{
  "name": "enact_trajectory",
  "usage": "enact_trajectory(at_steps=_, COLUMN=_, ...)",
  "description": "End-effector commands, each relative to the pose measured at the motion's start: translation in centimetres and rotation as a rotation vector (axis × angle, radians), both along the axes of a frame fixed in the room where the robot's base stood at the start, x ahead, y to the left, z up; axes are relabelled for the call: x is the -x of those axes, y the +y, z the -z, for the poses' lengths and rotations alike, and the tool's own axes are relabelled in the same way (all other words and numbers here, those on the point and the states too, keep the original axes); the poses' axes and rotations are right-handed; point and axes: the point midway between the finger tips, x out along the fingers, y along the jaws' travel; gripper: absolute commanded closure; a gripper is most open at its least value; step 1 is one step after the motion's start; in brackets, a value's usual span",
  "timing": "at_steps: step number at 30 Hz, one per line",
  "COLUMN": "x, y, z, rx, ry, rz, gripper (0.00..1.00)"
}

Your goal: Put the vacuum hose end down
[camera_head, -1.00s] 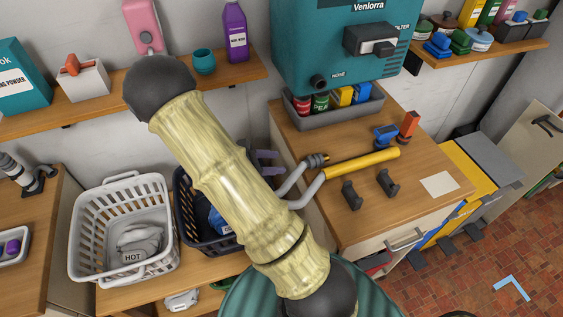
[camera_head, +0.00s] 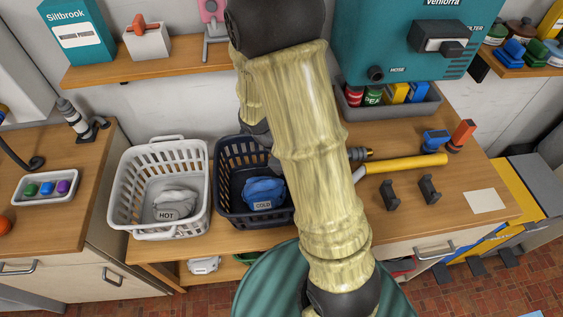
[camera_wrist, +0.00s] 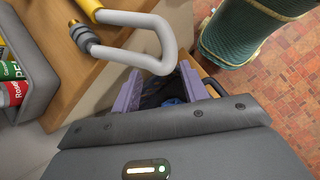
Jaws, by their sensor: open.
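The hose end has a yellow tube (camera_head: 405,163) and a bent grey pipe, and lies on the wooden counter behind two dark upright holders (camera_head: 409,193). In the wrist view, the grey pipe (camera_wrist: 165,35) curves down towards my gripper (camera_wrist: 162,85), beside a dark, brass-tipped fitting (camera_wrist: 82,36). My gripper's purple fingers are apart. The pipe's bend overlaps the gap between them in the picture, but I cannot tell whether it is between the fingers or beyond them. In the head view my arm hides the gripper and part of the pipe.
A teal machine (camera_head: 400,45) with a port marked HOSE hangs above a grey bin (camera_head: 395,108) of cans and boxes. White (camera_head: 125,190) and dark (camera_head: 228,205) baskets stand to the left. Blue and orange tools (camera_head: 448,140) lie beyond the yellow tube's right end.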

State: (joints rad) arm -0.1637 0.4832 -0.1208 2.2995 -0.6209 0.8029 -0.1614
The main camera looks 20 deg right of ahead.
Motion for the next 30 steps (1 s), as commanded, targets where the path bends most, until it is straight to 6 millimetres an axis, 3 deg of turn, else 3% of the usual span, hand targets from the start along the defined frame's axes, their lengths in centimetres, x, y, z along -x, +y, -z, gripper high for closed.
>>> enact_trajectory(at_steps=6, x=1.4, y=4.5, z=-2.9, rx=-0.247, ry=-0.328, rz=0.324, gripper=0.56)
enact_trajectory(at_steps=12, x=1.5, y=7.1, z=-6.0, rx=-0.415, ry=-0.597, rz=0.591, gripper=0.56)
enact_trajectory(at_steps=18, x=1.4, y=7.6, z=-7.1, rx=-0.466, ry=-0.690, rz=0.687, gripper=0.56)
enact_trajectory(at_steps=30, x=1.4, y=7.6, z=-7.3, rx=-0.465, ry=-0.687, rz=0.683, gripper=0.56)
